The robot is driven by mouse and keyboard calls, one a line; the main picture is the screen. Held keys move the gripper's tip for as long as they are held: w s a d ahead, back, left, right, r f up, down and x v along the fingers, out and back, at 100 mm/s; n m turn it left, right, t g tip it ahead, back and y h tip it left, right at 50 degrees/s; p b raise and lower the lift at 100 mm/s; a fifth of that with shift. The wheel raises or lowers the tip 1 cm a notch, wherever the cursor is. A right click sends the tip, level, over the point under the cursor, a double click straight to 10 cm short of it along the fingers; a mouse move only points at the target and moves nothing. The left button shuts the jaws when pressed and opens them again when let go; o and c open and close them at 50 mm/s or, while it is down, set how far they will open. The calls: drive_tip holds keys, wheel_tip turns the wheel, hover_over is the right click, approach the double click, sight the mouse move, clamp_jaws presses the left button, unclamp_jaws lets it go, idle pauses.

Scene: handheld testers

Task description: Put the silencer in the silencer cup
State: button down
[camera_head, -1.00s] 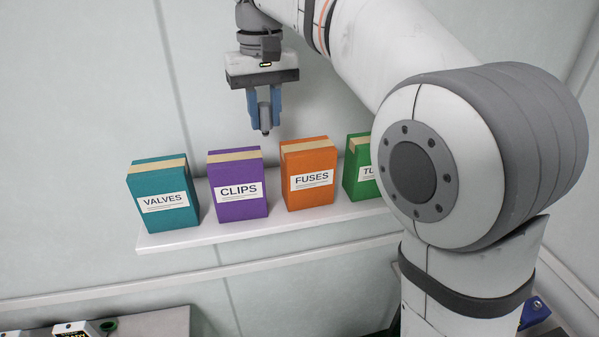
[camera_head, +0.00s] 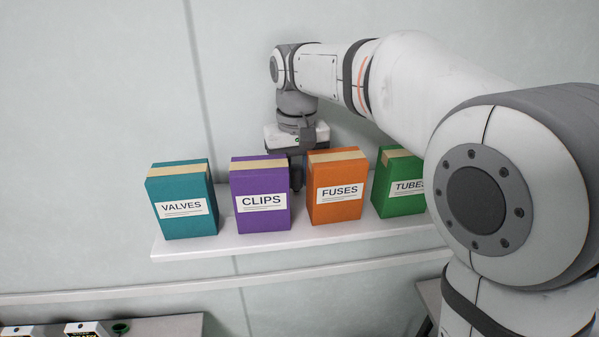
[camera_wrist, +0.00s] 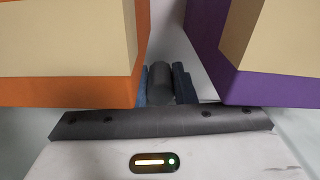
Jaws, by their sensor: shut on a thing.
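The silencer, a dark grey cylinder (camera_wrist: 160,82), is held between the blue fingers of my gripper (camera_wrist: 162,90) in the wrist view. In the head view, my gripper (camera_head: 297,160) is low at the shelf, between the purple CLIPS box and the orange FUSES box and partly hidden behind them. A dark part shows in the gap there, and I cannot tell whether it is a finger or the silencer. I cannot make out the silencer cup for certain. A small dark green round cup-like thing (camera_head: 121,328) is at the lower left.
The purple CLIPS box (camera_head: 262,201) and orange FUSES box (camera_head: 335,188) stand close on either side of my gripper. The teal VALVES box (camera_head: 182,202) and green TUBES box (camera_head: 399,188) stand farther out on the white shelf (camera_head: 231,241). A wall is behind.

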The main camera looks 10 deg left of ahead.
drive_tip(key=shift+f, duration=0.2)
drive_tip(key=c, duration=1.2)
unclamp_jaws()
drive_tip(key=shift+r, duration=0.1)
